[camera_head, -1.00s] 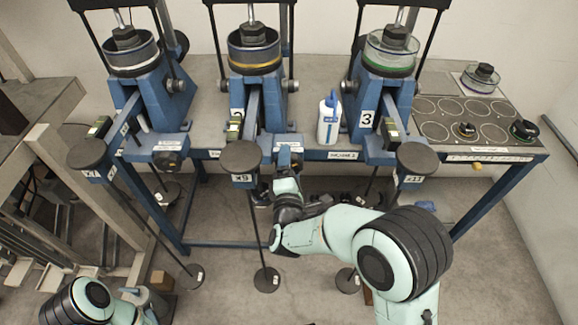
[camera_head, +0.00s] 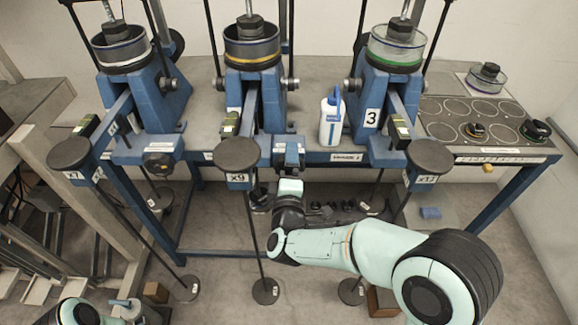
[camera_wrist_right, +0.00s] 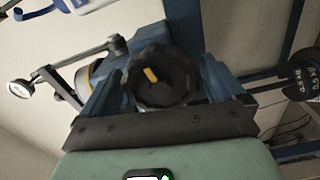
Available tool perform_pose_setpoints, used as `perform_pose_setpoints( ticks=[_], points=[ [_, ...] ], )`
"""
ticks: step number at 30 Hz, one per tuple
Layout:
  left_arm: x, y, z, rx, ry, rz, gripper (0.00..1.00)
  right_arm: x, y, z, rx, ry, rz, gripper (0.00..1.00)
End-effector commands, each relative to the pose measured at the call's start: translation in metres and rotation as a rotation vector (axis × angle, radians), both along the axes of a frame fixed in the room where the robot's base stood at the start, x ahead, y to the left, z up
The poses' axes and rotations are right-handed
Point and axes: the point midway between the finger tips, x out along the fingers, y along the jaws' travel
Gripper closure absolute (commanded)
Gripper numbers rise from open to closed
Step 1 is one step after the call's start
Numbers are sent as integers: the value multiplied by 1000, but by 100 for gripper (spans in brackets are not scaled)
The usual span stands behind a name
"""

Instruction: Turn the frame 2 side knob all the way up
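Frame 2 is the middle blue lever frame (camera_head: 258,100), between a left one and the one marked 3. Its side knob (camera_wrist_right: 160,75) is black and ridged with a yellow mark pointing up and slightly left in the right wrist view.
A white bottle (camera_head: 331,120) stands on the bench between the middle and right frames. A dark panel (camera_head: 480,125) with weights is at the right. Small weights (camera_head: 335,207) lie below the bench.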

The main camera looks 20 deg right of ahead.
Motion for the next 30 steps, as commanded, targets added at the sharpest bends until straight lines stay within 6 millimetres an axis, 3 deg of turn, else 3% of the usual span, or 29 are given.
perform_pose_setpoints(
  ticks=[8,21,30],
  points=[
    [-1,-1,5,-1,0,-1,51,-6,2,0,-4,5,1,4],
    [1,-1,34,-1,-10,-1,51,-53,16,0,-4,6,3,4],
    [1,-1,35,-1,-10,-1,51,-59,17,-2,-4,4,0,4]
  ],
)
